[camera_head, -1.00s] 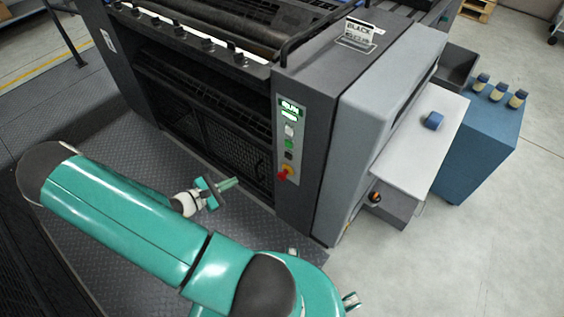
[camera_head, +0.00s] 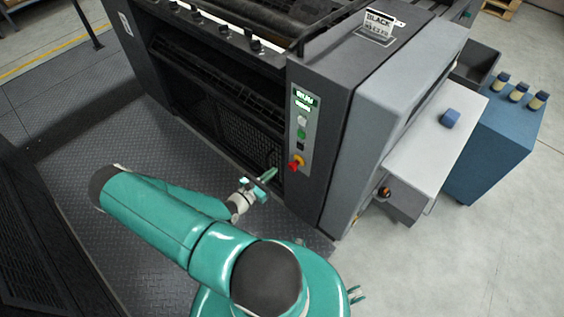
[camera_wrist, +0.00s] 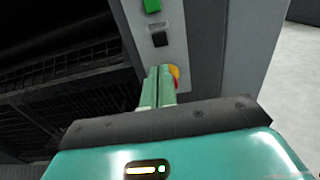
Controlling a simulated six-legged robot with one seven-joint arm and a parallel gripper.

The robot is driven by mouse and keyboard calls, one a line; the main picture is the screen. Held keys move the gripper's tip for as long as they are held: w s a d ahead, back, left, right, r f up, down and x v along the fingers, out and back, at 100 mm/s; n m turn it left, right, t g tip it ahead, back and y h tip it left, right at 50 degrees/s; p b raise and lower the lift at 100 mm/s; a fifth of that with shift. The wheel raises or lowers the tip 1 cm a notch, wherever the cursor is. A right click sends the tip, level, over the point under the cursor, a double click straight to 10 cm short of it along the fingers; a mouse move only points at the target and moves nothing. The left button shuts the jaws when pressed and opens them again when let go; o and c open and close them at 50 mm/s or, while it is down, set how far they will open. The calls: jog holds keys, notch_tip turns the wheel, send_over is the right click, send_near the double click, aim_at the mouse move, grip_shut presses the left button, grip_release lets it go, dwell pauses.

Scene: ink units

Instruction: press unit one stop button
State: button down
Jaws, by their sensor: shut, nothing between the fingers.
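The unit with a BLACK sign (camera_head: 379,27) carries a narrow control panel (camera_head: 302,128) on its front post. The panel has a lit green display, a white button, a green button (camera_head: 301,134), a black button (camera_head: 300,146) and, lowest, a red knob on yellow (camera_head: 295,163). My gripper (camera_head: 271,174) is shut and empty, just left of and slightly below the red knob, apart from it in the head view. In the wrist view my shut fingers (camera_wrist: 158,86) partly cover the red and yellow knob (camera_wrist: 175,77). The black button (camera_wrist: 160,39) and green button (camera_wrist: 152,6) show above them.
A grey shelf (camera_head: 430,143) with a blue item juts from the unit's right side. Beside it stands a blue cabinet (camera_head: 490,165) with several small jars. Dark mesh guards (camera_head: 215,115) lie left of the panel. The tread-plate floor (camera_head: 110,150) is open at left.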

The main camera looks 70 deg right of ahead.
aim_at(299, 147)
jog(key=x, duration=1.3)
jog(key=shift+s, duration=0.1)
jog(key=shift+x, duration=1.05)
jog(key=shift+r, duration=0.1)
jog(key=shift+w+a, duration=0.3)
jog(key=shift+a, duration=0.1)
jog(key=v, duration=1.4)
jog(key=shift+f, duration=0.2)
